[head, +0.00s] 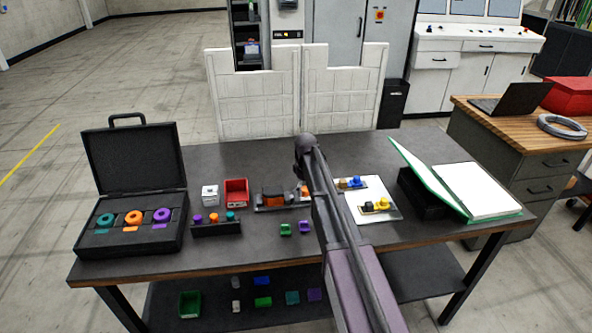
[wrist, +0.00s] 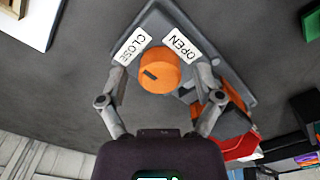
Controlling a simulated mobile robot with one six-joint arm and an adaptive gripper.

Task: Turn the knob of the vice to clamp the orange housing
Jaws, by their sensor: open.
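The vice (head: 270,208) stands on the dark table, left of my arm in the head view. In the wrist view its grey plate (wrist: 150,20) carries an orange round knob (wrist: 160,66) with a dark mark on its left part. A CLOSE label (wrist: 132,47) is at the knob's upper left and an OPEN label (wrist: 180,44) at its upper right. The orange housing (head: 272,190) sits in the vice; it is partly hidden behind a finger in the wrist view (wrist: 236,99). My gripper (wrist: 160,82) is open, one finger on each side of the knob, with gaps visible.
A red bin (head: 236,190) and a white block (head: 210,194) are beside the vice. A black case (head: 135,165) with coloured rings is at the left. A white board (head: 385,207) with small parts is right of my arm.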

